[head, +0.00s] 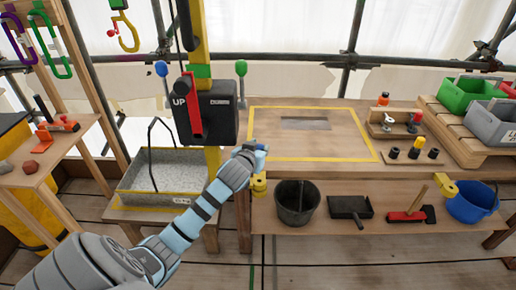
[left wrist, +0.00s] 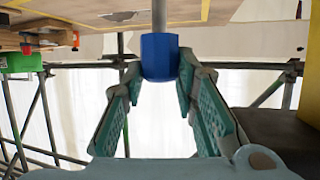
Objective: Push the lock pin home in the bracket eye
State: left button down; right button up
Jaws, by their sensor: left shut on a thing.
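My left gripper (head: 252,152) is at the front left corner of the workbench, seen from behind in the head view. In the left wrist view its fingertips (left wrist: 160,68) are closed on the sides of a blue knob (left wrist: 160,56). A grey rod (left wrist: 159,15) runs from the knob out of the top of that view. The knob shows as a small blue patch (head: 262,147) at the fingertips in the head view. A yellow bracket (head: 258,186) is on the bench's front edge just below the gripper. Whether the rod is in its eye is hidden. My right gripper is not in view.
A second yellow bracket (head: 449,189) is farther right. A black winch box (head: 210,113) on a yellow post stands close left. A grey tray (head: 152,178), black bucket (head: 295,205) and blue bucket (head: 472,204) stand lower.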

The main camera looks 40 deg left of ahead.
pick_arm(q)
jog(key=shift+r+p, duration=0.2)
jog(key=shift+p, duration=0.1)
notch_tip(320, 180, down, 6)
jog(key=b, duration=0.3)
jog(key=shift+b, duration=0.4)
jog(key=shift+r, duration=0.1)
jog(key=shift+p, duration=0.35)
dwell(0.5)
